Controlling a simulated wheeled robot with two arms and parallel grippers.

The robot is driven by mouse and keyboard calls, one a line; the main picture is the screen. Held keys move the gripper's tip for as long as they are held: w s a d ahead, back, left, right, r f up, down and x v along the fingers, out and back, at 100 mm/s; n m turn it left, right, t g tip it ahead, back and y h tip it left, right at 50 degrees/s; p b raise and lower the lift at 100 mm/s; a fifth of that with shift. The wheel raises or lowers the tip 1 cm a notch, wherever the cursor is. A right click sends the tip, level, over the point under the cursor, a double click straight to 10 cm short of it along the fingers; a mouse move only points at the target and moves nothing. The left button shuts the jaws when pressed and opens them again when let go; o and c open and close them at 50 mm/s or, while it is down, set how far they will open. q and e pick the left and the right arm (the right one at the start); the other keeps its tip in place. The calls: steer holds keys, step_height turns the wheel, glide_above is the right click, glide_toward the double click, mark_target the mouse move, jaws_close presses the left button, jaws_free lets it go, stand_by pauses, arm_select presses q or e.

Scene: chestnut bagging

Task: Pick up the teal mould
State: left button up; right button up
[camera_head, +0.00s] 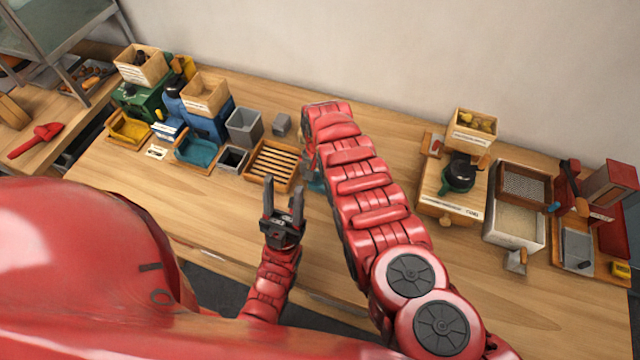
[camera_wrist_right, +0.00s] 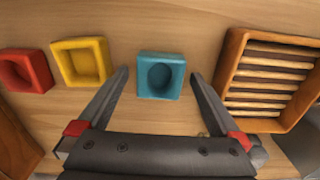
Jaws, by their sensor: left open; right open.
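The teal mould (camera_wrist_right: 160,76) is a small square block with a rounded hollow, lying on the wooden table. In the right wrist view it sits between and beyond the fingertips of my right gripper (camera_wrist_right: 160,74), which is open and empty. A bit of teal (camera_head: 316,183) shows beside my right arm in the head view; the arm hides the rest, including the right gripper. My left gripper (camera_head: 283,188) is open and empty, in front of the slatted wooden tray.
The slatted tray (camera_wrist_right: 270,110) stands close beside the teal mould. A yellow mould (camera_wrist_right: 82,62) and a red mould (camera_wrist_right: 25,71) lie on its other side. Bins and boxes (camera_head: 205,95) fill the table's left; a wooden board (camera_head: 435,190) stands right.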

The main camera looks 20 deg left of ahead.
steer(key=c, duration=1.4)
steer(key=shift+r, duration=0.1)
